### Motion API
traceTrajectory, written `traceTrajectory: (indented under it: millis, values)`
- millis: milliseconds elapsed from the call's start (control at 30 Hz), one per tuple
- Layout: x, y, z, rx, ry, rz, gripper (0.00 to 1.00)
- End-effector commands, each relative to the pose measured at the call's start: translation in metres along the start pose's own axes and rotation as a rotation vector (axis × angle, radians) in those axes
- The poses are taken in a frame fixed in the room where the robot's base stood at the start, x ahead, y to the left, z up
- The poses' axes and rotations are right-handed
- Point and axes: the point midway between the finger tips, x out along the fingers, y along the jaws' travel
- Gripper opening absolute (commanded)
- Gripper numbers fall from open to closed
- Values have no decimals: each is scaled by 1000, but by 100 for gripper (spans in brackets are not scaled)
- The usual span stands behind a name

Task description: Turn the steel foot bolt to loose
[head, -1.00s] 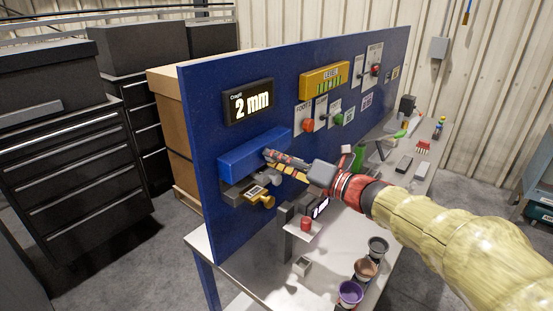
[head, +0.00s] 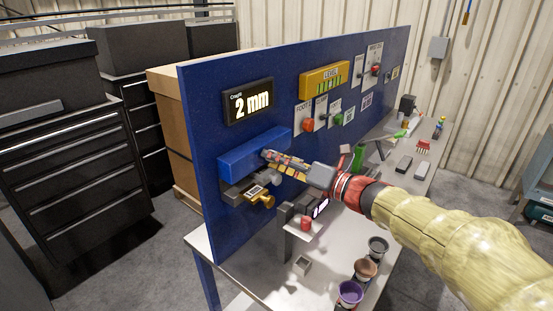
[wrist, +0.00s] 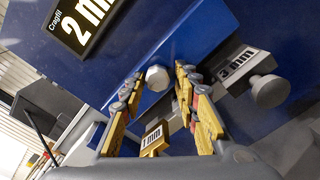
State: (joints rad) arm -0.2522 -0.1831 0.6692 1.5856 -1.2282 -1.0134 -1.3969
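The steel foot bolt, a grey hex head (wrist: 157,77), shows on the blue block in the wrist view, between my fingertips. My gripper (wrist: 160,76) is open, with a finger on each side of the bolt head and a narrow gap visible on both sides. In the head view my gripper (head: 267,155) reaches the front of the blue block (head: 240,156) on the blue panel, and its fingers hide the bolt. The display (head: 249,102) above reads 2 mm.
A brass knob labelled 1 mm (wrist: 153,139) and a grey knob labelled 3 mm (wrist: 268,89) sit close to my fingers. A row of switches (head: 320,116) is on the panel further right. Cups (head: 350,293) and small items stand on the bench below.

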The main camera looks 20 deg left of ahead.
Motion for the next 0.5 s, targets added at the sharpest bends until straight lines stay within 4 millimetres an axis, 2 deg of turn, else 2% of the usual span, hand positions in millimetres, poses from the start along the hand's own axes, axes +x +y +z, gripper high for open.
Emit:
traceTrajectory:
  millis: [133,500]
  values:
    - [0,1,1,-1,-2,2,41]
    - [-5,2,3,-2,-4,1,41]
